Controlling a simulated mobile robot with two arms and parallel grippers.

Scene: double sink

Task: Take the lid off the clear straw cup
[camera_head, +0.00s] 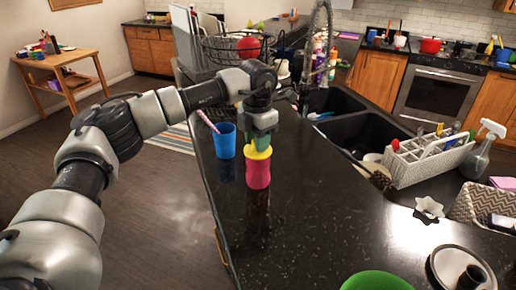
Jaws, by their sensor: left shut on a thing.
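A pink cup (257,173) with a yellow top (258,154) stands upright on the dark counter. My left gripper (261,141) points down right above this cup and is shut at its yellow top; greenish parts show between the jaws and the yellow, and the exact contact is hidden. A blue cup (225,143) with a pink striped straw (207,121) stands just to the left of the pink cup. I cannot make out a clear straw cup. My right gripper is not in view.
A black double sink (362,131) with a tall faucet (328,35) lies to the right. A white caddy (427,166) and a spray bottle (480,152) stand at the right. A dish rack (234,48) is behind. The counter in front of the cups is clear.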

